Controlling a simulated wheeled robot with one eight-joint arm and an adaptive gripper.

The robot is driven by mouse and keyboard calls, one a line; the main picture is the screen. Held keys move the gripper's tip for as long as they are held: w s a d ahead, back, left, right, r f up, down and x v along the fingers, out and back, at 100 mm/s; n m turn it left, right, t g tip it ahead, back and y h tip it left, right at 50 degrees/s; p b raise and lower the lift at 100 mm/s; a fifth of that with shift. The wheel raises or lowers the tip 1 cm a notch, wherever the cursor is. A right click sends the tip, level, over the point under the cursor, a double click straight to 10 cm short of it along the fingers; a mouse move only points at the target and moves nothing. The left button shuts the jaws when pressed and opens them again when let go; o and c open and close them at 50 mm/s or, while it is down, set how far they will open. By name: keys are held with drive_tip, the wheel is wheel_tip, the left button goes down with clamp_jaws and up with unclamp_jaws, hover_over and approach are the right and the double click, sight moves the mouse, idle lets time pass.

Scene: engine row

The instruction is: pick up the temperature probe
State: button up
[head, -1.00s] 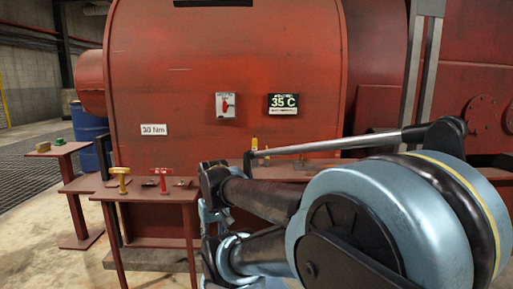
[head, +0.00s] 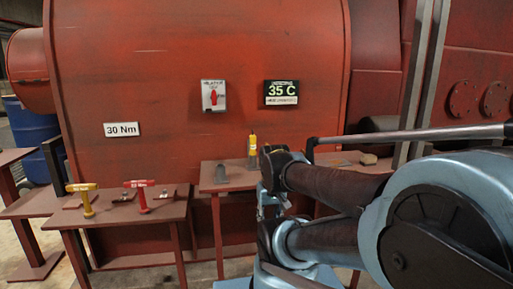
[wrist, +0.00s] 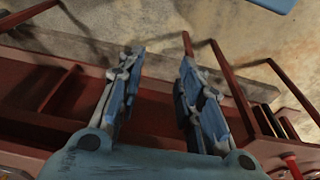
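A small upright yellow-topped tool (head: 253,144), which may be the temperature probe, stands on the right-hand red table (head: 235,178) in the head view, against the engine. Its lower part looks grey, and I cannot make out its details. My gripper shows in the wrist view (wrist: 160,65) with its two blue fingers spread apart and nothing between them. It points down over the floor and red framework, apart from the yellow-topped tool. In the head view my arm hides most of the gripper and part of that table.
The left table (head: 110,217) bears a yellow T-handled tool (head: 83,196) and a red one (head: 140,193). The engine wall (head: 180,100), with a 35 C display (head: 281,92), closes off the back.

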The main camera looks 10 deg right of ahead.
drive_tip(key=shift+o, duration=0.3)
drive_tip(key=o, duration=0.3)
drive_tip(key=shift+s+r, duration=0.2)
drive_tip(key=shift+r, duration=0.05)
wheel_tip(320, 180, up, 35)
drive_tip(key=n+g, duration=0.2)
drive_tip(key=n, duration=1.6)
hover_over(253, 139)
drive_tip(key=w, duration=0.2)
wheel_tip(253, 139, down, 11)
drive_tip(key=shift+d+f, duration=0.1)
drive_tip(key=shift+s+f, duration=0.15)
drive_tip(key=shift+f, duration=2.95)
